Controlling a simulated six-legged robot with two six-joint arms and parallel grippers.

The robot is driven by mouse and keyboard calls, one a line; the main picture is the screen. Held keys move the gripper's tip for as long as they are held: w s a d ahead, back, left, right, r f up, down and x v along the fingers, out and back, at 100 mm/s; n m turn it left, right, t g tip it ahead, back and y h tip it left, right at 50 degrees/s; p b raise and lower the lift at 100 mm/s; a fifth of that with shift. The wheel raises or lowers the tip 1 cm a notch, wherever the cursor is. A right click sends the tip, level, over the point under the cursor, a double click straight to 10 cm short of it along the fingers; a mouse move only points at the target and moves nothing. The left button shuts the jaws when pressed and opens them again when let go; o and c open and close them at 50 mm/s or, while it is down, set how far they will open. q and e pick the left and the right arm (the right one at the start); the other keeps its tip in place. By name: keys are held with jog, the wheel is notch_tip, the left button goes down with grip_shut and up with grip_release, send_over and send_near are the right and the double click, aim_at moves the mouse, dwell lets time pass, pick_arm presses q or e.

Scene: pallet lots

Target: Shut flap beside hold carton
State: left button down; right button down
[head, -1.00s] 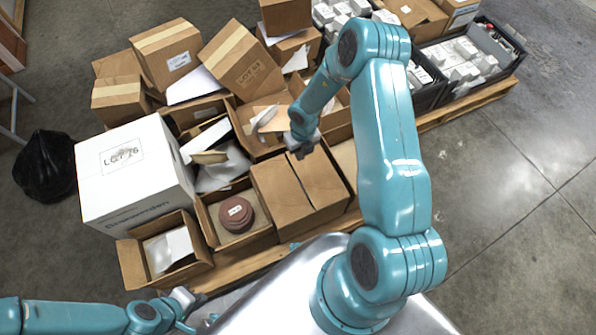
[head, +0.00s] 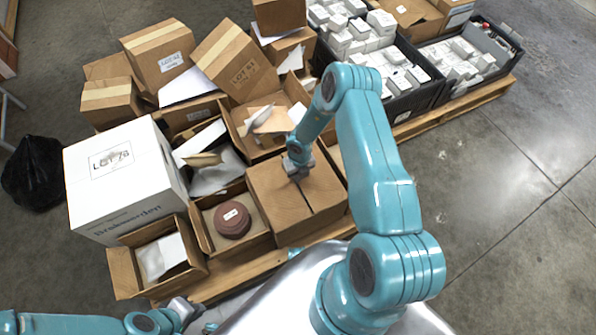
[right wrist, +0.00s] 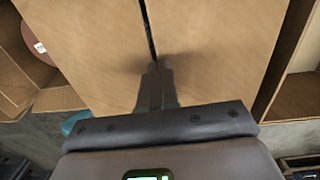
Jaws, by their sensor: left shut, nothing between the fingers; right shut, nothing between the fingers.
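A brown carton (head: 272,202) stands in the front row of the pallet. Its two top flaps lie nearly flat, with a narrow dark gap between them. My right gripper (head: 298,176) is shut and empty at this top, close to the gap. In the right wrist view its fingertips (right wrist: 157,72) are at the gap, with a flap (right wrist: 220,45) on either side; I cannot tell whether they touch. My left gripper (head: 194,308) is shut and empty at lower left, in front of the pallet. I can read no "hold" label on any carton.
Left of the carton, an open box holds brown discs (head: 232,220). A white box (head: 120,180) and a small open carton (head: 125,272) stand further left. Open and closed cartons crowd behind. Black crates (head: 432,92) of white boxes are at right. The floor at right is clear.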

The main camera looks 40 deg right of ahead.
dwell(0.3)
notch_tip(320, 180, down, 2)
jog(key=shift+a+b, duration=0.1)
jog(key=shift+b, duration=0.65)
jog(key=shift+s+a+r, duration=0.1)
jog(key=shift+a+r, duration=0.05)
jog(key=shift+r+p, duration=0.4)
jog(key=shift+p, duration=0.3)
notch_tip(320, 180, up, 16)
jog(key=d+p, duration=0.1)
jog(key=p, duration=0.4)
jog(key=shift+d, duration=0.15)
jog(key=shift+r, duration=0.1)
